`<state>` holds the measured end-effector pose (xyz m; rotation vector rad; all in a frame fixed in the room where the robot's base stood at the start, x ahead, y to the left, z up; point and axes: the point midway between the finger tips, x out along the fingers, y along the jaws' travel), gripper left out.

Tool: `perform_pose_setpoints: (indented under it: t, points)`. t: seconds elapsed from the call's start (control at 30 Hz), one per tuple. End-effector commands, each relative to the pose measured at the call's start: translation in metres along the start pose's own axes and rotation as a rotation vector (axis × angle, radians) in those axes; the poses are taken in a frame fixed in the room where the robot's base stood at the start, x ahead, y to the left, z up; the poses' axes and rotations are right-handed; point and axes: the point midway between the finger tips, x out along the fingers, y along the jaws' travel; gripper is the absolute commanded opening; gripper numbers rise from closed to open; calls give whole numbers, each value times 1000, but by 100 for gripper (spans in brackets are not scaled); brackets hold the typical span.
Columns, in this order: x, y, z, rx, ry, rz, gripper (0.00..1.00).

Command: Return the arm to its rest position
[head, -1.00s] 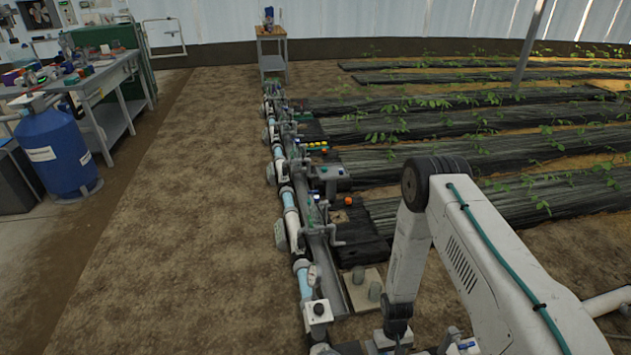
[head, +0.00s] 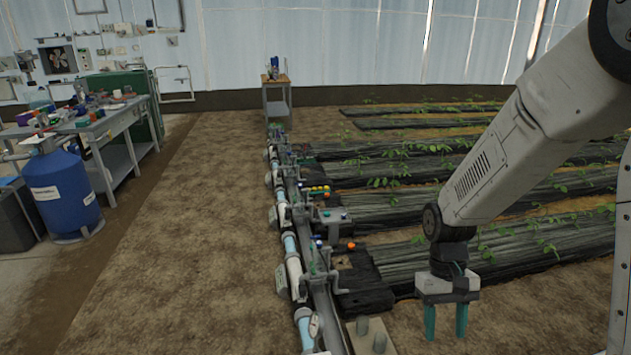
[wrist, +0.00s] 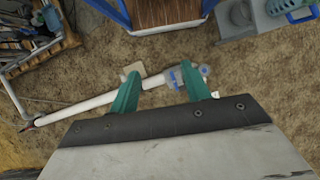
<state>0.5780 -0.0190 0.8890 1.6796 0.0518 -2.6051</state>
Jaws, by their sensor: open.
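My gripper (head: 446,322) hangs at the lower right of the head view, below my white arm, with its two green fingers pointing down and spread apart. Nothing is between them. In the wrist view, the same green fingers of my gripper (wrist: 163,92) are apart and empty, above bare soil and a white pipe (wrist: 97,107). The arm is raised and bent, with its upper joint at the top right corner of the head view. The gripper is to the right of the pipe line and touches nothing visible.
A pipe skid (head: 292,262) with valves runs away from me along the middle. Black-covered plant rows (head: 420,215) lie to the right. A blue tank (head: 62,192), a grey workbench (head: 122,165) and a small cart (head: 278,100) stand farther off. Soil left of the skid is clear.

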Motion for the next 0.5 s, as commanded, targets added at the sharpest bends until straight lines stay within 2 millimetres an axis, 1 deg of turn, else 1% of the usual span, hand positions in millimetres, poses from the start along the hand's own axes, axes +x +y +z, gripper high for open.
perform_pose_setpoints:
  t: [0.03, 0.1, 0.17, 0.2, 0.33, 0.5]
  points:
    - [-16, 1, 17, 4, 22, 0, 47]
    - [-33, 1, 40, 10, 40, -1, 47]
    - [-46, 1, 59, 15, 59, -2, 47]
    - [-53, 2, 72, 18, 71, -2, 47]
    - [-74, 2, 113, 27, 123, -3, 47]
    - [-91, 2, 162, 38, 214, -4, 47]
